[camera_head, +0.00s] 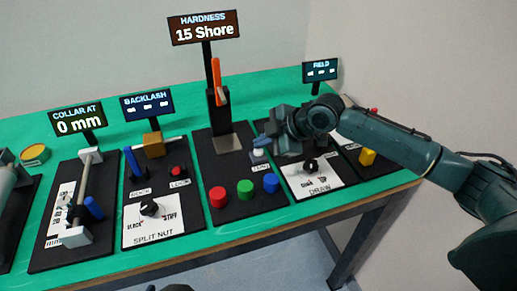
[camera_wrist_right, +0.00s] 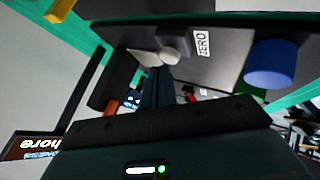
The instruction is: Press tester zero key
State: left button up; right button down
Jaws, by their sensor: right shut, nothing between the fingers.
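The hardness tester (camera_head: 222,138) stands on a black board, its screen (camera_head: 204,27) reading 15 Shore. Its small pale zero key (camera_head: 258,153) is at the board's right side; in the right wrist view, a pale rounded key (camera_wrist_right: 170,54) is beside a ZERO label (camera_wrist_right: 202,42). My right gripper (camera_head: 266,143) is shut and empty, its tips right at the key in the head view. In the right wrist view its fingers (camera_wrist_right: 157,84) point at the key; I cannot tell whether they touch. Only a dark sliver, perhaps my left gripper (camera_head: 172,288), shows at the bottom edge.
Red (camera_head: 217,193), green (camera_head: 245,188) and blue (camera_head: 271,183) buttons sit at the front of the tester board. The split nut station (camera_head: 152,220) is to the left. The draw station (camera_head: 318,181) lies under my right arm. The green table's front edge is near.

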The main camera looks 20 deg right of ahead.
aim_at(263, 151)
jog(key=shift+f, duration=0.55)
dwell(0.6)
dwell(0.4)
jog(key=shift+r+p, duration=1)
jog(key=shift+p, duration=0.05)
notch_tip(263, 151, up, 5)
jog(key=p, duration=0.5)
dwell(0.4)
